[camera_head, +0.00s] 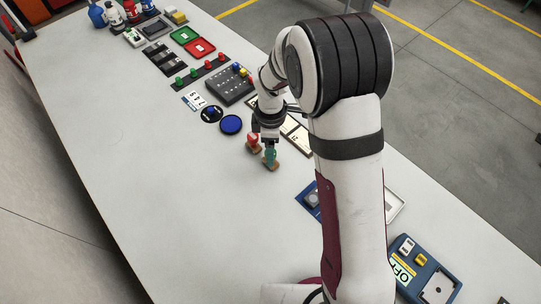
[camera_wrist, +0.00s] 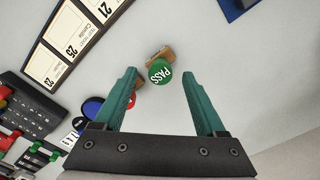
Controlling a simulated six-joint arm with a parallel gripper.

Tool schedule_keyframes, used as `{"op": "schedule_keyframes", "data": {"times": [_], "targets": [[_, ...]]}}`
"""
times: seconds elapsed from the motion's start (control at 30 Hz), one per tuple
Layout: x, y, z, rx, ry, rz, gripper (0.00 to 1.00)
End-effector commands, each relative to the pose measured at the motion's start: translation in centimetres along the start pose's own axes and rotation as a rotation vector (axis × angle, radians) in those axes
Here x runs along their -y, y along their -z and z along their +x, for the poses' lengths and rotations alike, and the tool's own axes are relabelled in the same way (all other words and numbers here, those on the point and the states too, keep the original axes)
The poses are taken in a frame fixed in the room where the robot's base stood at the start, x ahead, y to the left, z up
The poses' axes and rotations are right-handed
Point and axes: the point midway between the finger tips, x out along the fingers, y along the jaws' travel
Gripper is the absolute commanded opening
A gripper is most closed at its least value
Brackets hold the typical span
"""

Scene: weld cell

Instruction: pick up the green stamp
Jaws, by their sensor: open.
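The green stamp (camera_wrist: 162,72) has a round green top marked PASS and a brown wooden base; in the wrist view it lies between and just beyond my fingertips. In the head view the green stamp (camera_head: 270,160) stands on the table beside a red stamp (camera_head: 252,142), which is to its left. My gripper (camera_wrist: 160,80) has two teal fingers spread apart, with nothing held. In the head view my gripper (camera_head: 269,143) is directly above the green stamp and partly hides it. In the wrist view the red stamp (camera_wrist: 132,101) is mostly hidden behind the left finger.
A blue ink pad (camera_head: 231,125) and a dark keypad box (camera_head: 230,86) lie farther back. Cream number cards (camera_wrist: 70,45) lie near the stamps. A blue OFF box (camera_head: 428,272) is at the front right. The table's left side is clear.

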Motion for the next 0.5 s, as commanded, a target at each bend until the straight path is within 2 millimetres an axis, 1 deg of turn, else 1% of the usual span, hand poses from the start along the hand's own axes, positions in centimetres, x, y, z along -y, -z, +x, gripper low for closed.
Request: {"op": "schedule_keyframes", "data": {"times": [0.03,0.1,0.17,0.23,0.4,0.47,0.5], "targets": [[0.1,0.0,1.1,0.002,0.004,-0.001,0.73],[0.1,0.0,2.3,0.001,0.003,-0.001,0.73],[0.1,0.0,3.0,0.001,0.002,0.0,0.73],[0.1,0.0,3.3,0.0,0.0,0.001,0.73],[0.1,0.0,3.2,0.0,0.0,0.001,0.73],[0.1,0.0,3.2,0.0,0.0,0.001,0.62],[0.1,0.0,3.2,0.0,0.0,0.001,0.55]]}}
